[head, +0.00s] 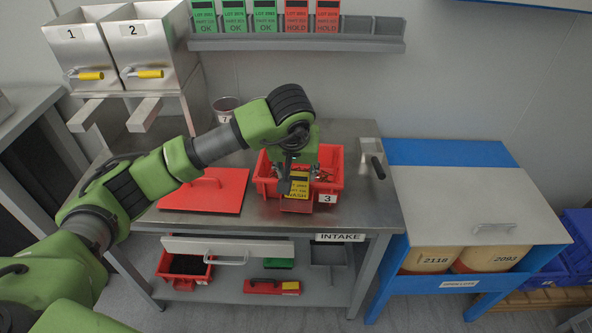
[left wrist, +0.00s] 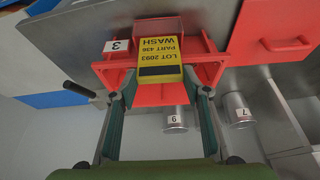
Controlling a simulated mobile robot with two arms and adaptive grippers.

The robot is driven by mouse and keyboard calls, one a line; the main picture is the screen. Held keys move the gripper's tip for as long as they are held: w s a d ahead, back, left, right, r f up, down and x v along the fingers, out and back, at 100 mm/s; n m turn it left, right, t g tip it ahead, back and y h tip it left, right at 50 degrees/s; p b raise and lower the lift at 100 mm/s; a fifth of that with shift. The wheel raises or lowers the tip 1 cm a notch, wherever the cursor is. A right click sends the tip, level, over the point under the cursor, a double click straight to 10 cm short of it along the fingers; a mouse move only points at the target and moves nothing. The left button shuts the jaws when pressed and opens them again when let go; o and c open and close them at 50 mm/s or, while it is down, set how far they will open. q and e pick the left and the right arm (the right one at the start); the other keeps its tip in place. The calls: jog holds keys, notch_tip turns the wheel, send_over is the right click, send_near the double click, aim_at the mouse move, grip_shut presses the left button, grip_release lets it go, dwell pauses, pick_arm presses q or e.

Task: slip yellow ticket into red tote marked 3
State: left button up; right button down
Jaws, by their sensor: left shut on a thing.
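My left gripper (head: 298,172) is over the tote's front edge, shut on the ticket's black-banded end. In the left wrist view the ticket (left wrist: 160,38) appears upside down between the fingertips (left wrist: 160,82), against the red tote (left wrist: 110,72). I cannot tell how far it sits in any slot there. My right gripper is not in view.
A red lid (head: 205,190) lies left of the tote. A metal scoop (head: 371,160) lies to its right. Bins 1 (head: 82,50) and 2 (head: 142,45) stand at the back left. A ticket rack (head: 300,43) hangs behind.

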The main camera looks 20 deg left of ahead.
aim_at(297, 180)
pick_arm(q)
jog(key=shift+s+g+p, duration=0.1)
jog(key=shift+g+p, duration=0.2)
jog(key=shift+s+d, duration=0.1)
dwell(0.7)
jog(key=shift+w+f+b, duration=0.2)
jog(key=shift+f+b, duration=0.05)
jog(key=shift+b, duration=0.45)
dwell(1.0)
jog(key=shift+f+b, duration=0.45)
jog(key=shift+b, duration=0.15)
dwell(0.4)
jog(key=shift+f+b, duration=0.8)
jog(key=shift+f, duration=0.05)
dwell(1.0)
jog(key=o, duration=1)
jog(key=shift+r, duration=0.15)
